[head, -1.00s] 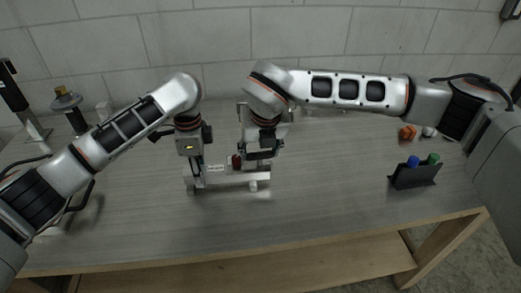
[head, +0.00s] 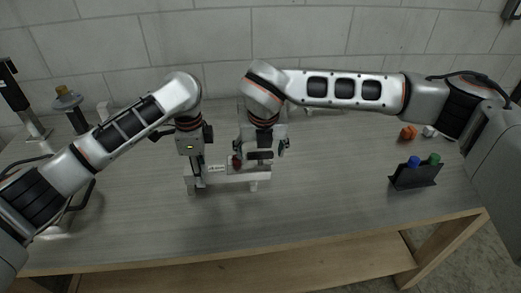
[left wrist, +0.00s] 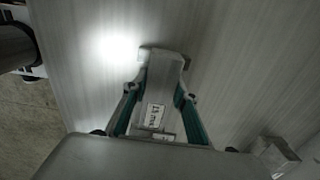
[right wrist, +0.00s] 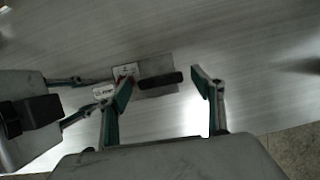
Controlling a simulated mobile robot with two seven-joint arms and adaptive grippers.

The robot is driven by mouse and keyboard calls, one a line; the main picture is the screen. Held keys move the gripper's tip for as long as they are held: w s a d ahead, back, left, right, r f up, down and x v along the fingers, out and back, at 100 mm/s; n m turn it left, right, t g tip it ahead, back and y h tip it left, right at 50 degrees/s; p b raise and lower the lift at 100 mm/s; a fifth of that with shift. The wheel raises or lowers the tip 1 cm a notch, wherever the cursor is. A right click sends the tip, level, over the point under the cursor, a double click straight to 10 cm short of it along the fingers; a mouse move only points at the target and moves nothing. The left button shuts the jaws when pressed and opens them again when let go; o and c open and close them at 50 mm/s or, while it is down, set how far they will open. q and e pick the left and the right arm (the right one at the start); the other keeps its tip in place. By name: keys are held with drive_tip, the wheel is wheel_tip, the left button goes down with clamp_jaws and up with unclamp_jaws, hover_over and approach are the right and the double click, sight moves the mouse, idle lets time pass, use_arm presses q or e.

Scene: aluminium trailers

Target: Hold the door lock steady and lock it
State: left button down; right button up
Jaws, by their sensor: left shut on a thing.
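The door lock is a pale metal bar (head: 232,179) on short feet on the table, with a white label and a dark red part on top. It also shows in the left wrist view (left wrist: 162,75) and the right wrist view. My left gripper (head: 197,170) is shut on the lock's left end; in the left wrist view its fingers lie along both sides of the bar. My right gripper (right wrist: 162,88) is open over the lock's right part. A black handle (right wrist: 161,79) shows between its fingertips, and I see no contact with it. The left fingertip is close to the red part.
A black holder (head: 415,178) with a blue and a green-topped item stands at the right. An orange object (head: 408,133) and a small white one lie behind it. A metal post with a yellow top (head: 67,98) stands at the left. The table's front middle is clear.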

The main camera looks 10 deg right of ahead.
drive_tip(key=v, duration=1.2)
use_arm(q)
drive_tip(key=c, duration=1.5)
unclamp_jaws()
